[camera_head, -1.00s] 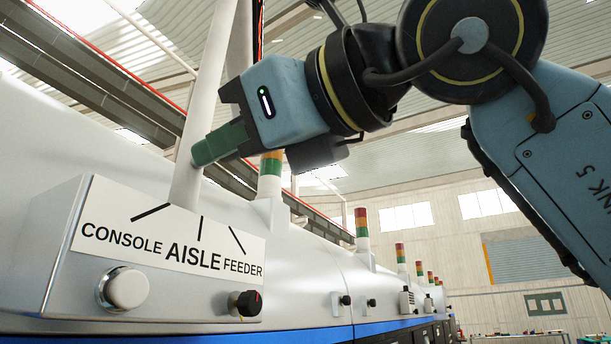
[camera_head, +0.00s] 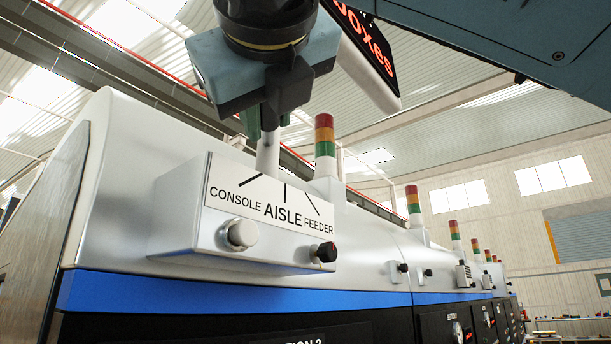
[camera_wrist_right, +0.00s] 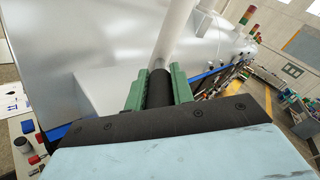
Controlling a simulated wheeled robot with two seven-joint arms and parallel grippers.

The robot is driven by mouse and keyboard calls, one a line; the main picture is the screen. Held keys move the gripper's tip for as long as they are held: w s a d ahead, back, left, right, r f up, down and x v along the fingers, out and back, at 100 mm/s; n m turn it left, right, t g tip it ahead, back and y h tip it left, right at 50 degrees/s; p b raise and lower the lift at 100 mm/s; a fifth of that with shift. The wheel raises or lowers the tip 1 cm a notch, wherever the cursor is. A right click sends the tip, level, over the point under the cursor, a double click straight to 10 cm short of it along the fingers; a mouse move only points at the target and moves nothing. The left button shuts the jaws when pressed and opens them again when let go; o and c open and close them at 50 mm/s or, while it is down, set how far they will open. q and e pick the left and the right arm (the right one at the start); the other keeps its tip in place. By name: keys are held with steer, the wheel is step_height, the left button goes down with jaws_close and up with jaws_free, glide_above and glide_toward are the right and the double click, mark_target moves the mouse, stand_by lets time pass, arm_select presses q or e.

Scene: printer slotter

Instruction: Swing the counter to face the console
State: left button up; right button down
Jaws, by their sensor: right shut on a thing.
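The counter (camera_head: 372,40) is a dark sign with red lit letters ending in "oxes" at the top of the head view. Its lit face shows at a slant, partly cut off. Its white pole (camera_head: 268,155) rises from a silver box whose label (camera_head: 268,204) reads CONSOLE, AISLE, FEEDER, with a black line above each word. My right gripper (camera_head: 262,122) is at the pole above the label. In the right wrist view its green fingers (camera_wrist_right: 157,88) are shut on the pole's black grip (camera_wrist_right: 158,92). The gripper hides the pole's middle. I cannot tell which mark the counter faces. My left gripper is out of view.
The silver box bears a round white button (camera_head: 242,233) and a black knob (camera_head: 324,252). The long silver machine (camera_head: 120,190) with a blue stripe runs back to the right. A red, yellow and green signal light (camera_head: 325,140) stands just right of the pole.

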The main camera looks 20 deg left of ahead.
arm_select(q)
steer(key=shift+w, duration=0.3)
arm_select(e)
steer(key=c, duration=1.2)
jaws_free()
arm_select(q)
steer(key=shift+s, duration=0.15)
